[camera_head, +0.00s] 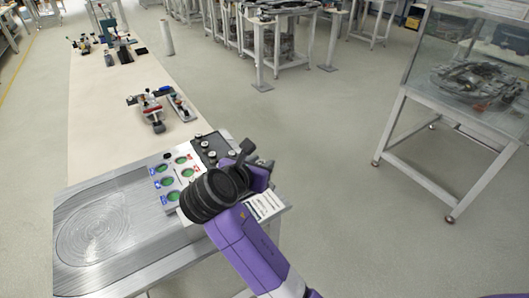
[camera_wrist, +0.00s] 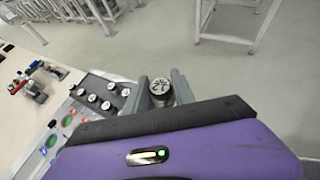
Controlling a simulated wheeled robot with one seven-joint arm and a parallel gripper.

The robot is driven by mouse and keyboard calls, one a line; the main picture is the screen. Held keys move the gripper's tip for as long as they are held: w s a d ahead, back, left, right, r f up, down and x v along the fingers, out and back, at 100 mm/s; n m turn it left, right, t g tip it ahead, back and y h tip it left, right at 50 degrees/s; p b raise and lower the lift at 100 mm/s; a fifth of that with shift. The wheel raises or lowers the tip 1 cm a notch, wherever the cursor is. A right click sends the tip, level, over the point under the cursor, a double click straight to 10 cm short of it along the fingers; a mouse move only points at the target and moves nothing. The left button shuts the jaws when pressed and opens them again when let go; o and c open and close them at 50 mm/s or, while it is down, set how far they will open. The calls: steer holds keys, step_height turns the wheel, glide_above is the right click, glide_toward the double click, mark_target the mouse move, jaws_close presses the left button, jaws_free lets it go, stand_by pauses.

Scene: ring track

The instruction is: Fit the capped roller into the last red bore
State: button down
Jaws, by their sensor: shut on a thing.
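My gripper (camera_wrist: 162,92) is shut on a capped roller (camera_wrist: 160,86), whose round metal cap with dark markings faces the wrist camera. In the head view my gripper (camera_head: 258,160) is at the right side of the bench, and the held roller cannot be made out there. The bore panel (camera_head: 176,183) lies to the left of my gripper, with several green-looking round bores and small red and blue labels. My wrist covers its right part, so I cannot tell which red bore is free. Some bores also show at the left edge in the wrist view (camera_wrist: 67,121).
A dark tray (camera_head: 224,143) with several capped rollers stands behind the panel. A brushed metal plate (camera_head: 110,225) with an oval track lies at left. A long pale table (camera_head: 115,115) with tools and parts extends behind. Open floor and a glass-sided stand (camera_head: 440,150) are at right.

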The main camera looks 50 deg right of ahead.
steer(key=s+a+f+n+t+y, duration=0.2)
steer(key=a+f+n+t+y, duration=0.2)
steer(key=a+f, duration=0.6)
steer(key=s+a+f+n+t+y, duration=0.2)
steer(key=a+f+n+t+y, duration=0.2)
steer(key=a+f+n+y, duration=0.3)
step_height(320, 180, down, 5)
steer(key=a+n, duration=0.2)
steer(key=n, duration=0.1)
steer(key=shift+s+a+n+y, duration=0.3)
steer(key=shift+s+a+y, duration=0.05)
steer(key=shift+a+y, duration=0.05)
steer(key=shift+w+r, duration=0.1)
steer(key=shift+w, duration=0.1)
